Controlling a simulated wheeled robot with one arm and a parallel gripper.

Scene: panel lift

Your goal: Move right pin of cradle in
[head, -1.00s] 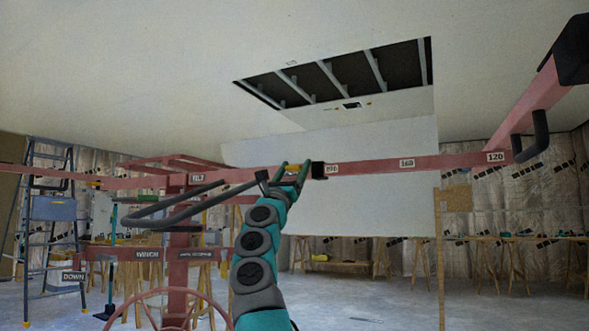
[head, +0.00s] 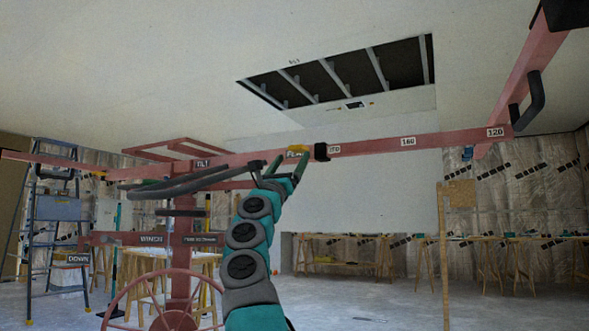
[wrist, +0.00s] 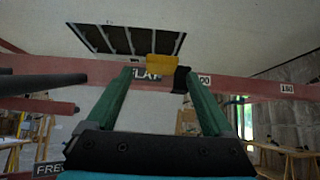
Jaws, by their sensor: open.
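The cradle is a pink-red metal frame whose long bar (head: 375,147) crosses the view, with labels for FLAT, TILT and numbers. A yellow pin (head: 298,149) sits on the bar beside the FLAT label; it also shows in the wrist view (wrist: 162,67). A black collar (head: 321,151) is just right of it. My gripper (head: 283,164) is raised at the bar, just below the yellow pin. In the wrist view, my gripper's green fingers (wrist: 159,76) are apart, with the pin between their tips in the picture. I cannot tell whether they touch it.
A dark handle bar (head: 185,185) lies close left of my gripper. A red handwheel (head: 170,305) and column stand lower left. A side arm (head: 530,75) with a black handle rises at right. A blue stepladder (head: 57,210) stands far left. Trestles (head: 490,262) line the back wall.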

